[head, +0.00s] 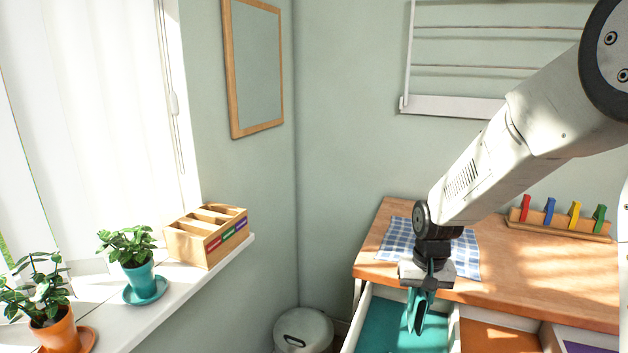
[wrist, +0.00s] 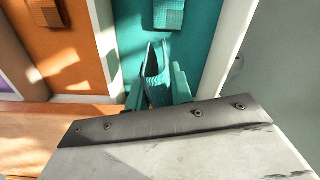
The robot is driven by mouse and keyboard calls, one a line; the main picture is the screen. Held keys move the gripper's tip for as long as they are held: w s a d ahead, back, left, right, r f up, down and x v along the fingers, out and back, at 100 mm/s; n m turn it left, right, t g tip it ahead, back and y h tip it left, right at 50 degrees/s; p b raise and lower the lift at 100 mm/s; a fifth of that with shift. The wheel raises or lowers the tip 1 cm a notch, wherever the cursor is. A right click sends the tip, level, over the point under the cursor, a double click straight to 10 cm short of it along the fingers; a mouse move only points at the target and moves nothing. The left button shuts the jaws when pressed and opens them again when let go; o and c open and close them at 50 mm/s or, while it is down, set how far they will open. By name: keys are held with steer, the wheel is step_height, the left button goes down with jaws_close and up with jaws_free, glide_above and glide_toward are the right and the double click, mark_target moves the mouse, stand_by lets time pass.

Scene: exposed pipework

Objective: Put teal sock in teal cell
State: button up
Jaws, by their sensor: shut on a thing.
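My gripper (head: 421,292) points down over the left part of an open drawer and is shut on the teal sock (head: 414,315). In the wrist view the sock (wrist: 156,82) stands between the fingers, its upper end toward the teal cell. The teal cell (head: 385,325) is the left compartment in the head view; its floor also shows in the wrist view (wrist: 200,45). A folded teal piece (wrist: 168,14) lies in it. I cannot tell whether the held sock touches the cell floor.
An orange cell (head: 490,338) lies right of the teal one, behind a white divider (wrist: 103,40), with a folded orange piece (wrist: 47,12). A checked cloth (head: 395,240) and a rack of coloured pegs (head: 560,218) are on the wooden top. Plants and a wooden box (head: 205,235) stand on the sill.

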steer(key=o, duration=1)
steer(key=shift+o, duration=0.2)
steer(key=shift+r, duration=0.1)
step_height(320, 180, up, 8)
steer(key=shift+d+f, duration=0.1)
steer(key=shift+f, duration=0.05)
steer(key=s+d+r, duration=0.1)
steer(key=s+r, duration=0.2)
steer(key=s, duration=0.6)
steer(key=s+d+r+t, duration=0.1)
steer(key=s+r, duration=0.2)
steer(key=s, duration=0.7)
steer(key=s+d+r+n, duration=0.1)
steer(key=s+r, duration=0.3)
steer(key=s, duration=0.6)
